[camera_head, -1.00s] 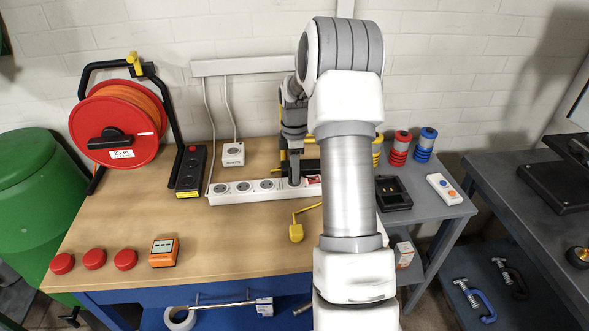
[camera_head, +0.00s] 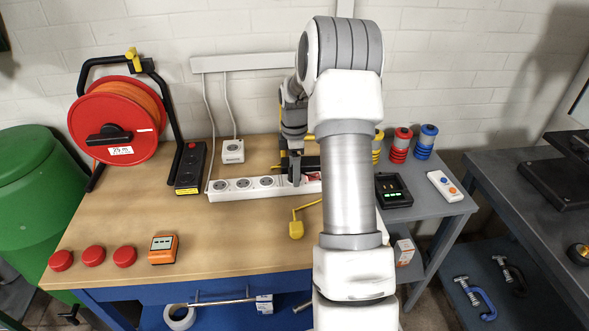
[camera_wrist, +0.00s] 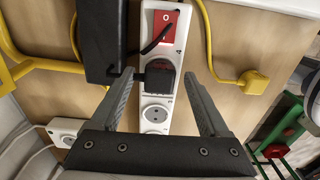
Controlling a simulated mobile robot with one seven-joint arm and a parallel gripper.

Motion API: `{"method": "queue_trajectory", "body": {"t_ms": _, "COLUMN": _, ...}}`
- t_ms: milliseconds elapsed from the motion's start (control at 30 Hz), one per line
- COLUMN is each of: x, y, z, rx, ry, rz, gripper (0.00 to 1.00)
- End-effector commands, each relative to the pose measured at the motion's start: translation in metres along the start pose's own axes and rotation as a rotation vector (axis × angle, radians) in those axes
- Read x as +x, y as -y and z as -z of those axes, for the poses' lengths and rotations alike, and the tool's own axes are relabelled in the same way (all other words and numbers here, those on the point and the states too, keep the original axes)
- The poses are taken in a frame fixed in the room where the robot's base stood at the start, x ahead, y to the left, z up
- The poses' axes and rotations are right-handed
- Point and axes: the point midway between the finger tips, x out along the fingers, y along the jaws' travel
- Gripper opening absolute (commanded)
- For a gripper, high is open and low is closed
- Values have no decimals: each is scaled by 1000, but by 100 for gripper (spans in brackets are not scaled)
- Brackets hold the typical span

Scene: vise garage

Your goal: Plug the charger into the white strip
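The white strip (camera_head: 225,190) lies along the back of the wooden bench, and its red switch (camera_wrist: 164,27) shows in the wrist view. A black plug (camera_wrist: 160,76) sits in one of its sockets, with a dark cord running up over the strip. My gripper (camera_wrist: 158,75) is open over the strip, one finger on each side of the plug, with gaps between. In the head view my gripper (camera_head: 294,178) is partly hidden by my arm.
A yellow plug (camera_head: 296,229) with its cable lies in front of the strip. A black block (camera_wrist: 100,40) stands close left of the strip in the wrist view. A white adapter (camera_head: 232,151), black strip (camera_head: 190,168) and red cable reel (camera_head: 115,125) are at the left.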

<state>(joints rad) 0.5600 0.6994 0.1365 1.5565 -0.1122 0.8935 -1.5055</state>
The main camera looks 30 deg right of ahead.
Motion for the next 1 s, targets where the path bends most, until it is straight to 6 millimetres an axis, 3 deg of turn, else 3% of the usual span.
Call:
{"method": "queue_trajectory", "body": {"t_ms": 267, "x": 0, "y": 0, "z": 0, "rx": 0, "ry": 0, "rz": 0, "gripper": 80}}
{"method": "queue_trajectory", "body": {"t_ms": 433, "x": -15, "y": -1, "z": 0, "rx": 0, "ry": 0, "rz": -3, "gripper": 80}}
{"method": "queue_trajectory", "body": {"t_ms": 1000, "x": -144, "y": -1, "z": 0, "rx": 0, "ry": 0, "rz": -5, "gripper": 80}}
